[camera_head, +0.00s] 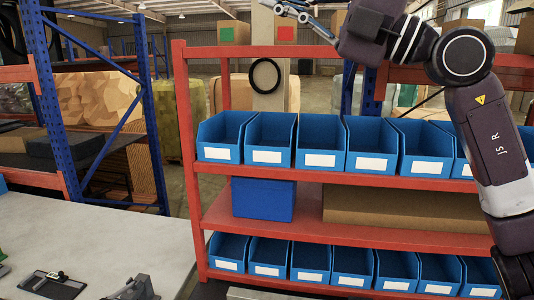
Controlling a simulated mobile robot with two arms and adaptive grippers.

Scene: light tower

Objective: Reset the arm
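My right arm (500,150) comes in from the right and is raised, bent over at the top in front of the red shelf. Its gripper (290,9) is at the top edge, left of the arm's elbow joint, pointing left and apart from the shelf bins. It is small and partly cut off by the frame, so I cannot tell whether it is open or shut. I see no object in it. My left gripper is not in view.
A red shelf rack (187,130) holds rows of blue bins (270,140), a blue box (262,199) and a long cardboard box (400,208). A black ring (265,76) is on a beige post behind.

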